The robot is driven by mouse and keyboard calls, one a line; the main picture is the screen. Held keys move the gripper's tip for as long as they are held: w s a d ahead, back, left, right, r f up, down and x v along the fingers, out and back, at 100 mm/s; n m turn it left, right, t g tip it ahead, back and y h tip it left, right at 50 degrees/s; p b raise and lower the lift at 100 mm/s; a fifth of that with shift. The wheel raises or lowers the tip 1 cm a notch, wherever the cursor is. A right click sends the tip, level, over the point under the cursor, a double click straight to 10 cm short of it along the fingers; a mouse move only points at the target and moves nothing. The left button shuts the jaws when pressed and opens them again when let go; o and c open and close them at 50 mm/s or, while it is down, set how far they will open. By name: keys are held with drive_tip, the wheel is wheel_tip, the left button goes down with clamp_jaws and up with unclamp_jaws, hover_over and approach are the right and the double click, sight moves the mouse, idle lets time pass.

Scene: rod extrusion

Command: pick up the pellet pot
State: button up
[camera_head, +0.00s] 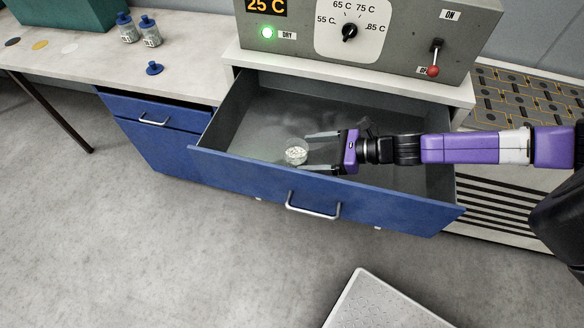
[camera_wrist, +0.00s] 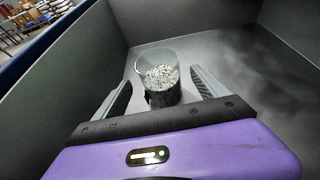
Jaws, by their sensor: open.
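The pellet pot (camera_head: 296,155) is a small clear pot of pale pellets. It stands upright inside the open blue drawer (camera_head: 290,187), near the drawer's front wall. My gripper (camera_head: 309,150) reaches into the drawer from the right, with its open fingers pointing left toward the pot. In the wrist view the pot (camera_wrist: 160,78) stands just ahead, between the lines of the two fingers of my gripper (camera_wrist: 160,90). The fingers look apart from the pot on both sides. The pot's lower part looks dark in that view.
The drawer's walls surround my gripper; its front has a metal handle (camera_head: 313,206). A grey control box (camera_head: 370,32) stands on the worktop behind. Two blue-capped jars (camera_head: 138,32) and a loose blue lid (camera_head: 154,68) are on the left worktop. The drawer floor is otherwise bare.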

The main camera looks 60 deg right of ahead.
sight(286, 153)
drive_tip(key=x, duration=0.2)
drive_tip(key=p+x, duration=0.1)
drive_tip(key=x, duration=0.3)
drive_tip(key=shift+w+a+r+p, duration=0.1)
drive_tip(key=shift+w+r+p, duration=0.2)
drive_tip(key=shift+r, duration=0.1)
drive_tip(key=shift+w+a+f, duration=0.15)
drive_tip(key=shift+w+f, duration=0.15)
drive_tip(key=shift+w, duration=0.1)
clamp_jaws()
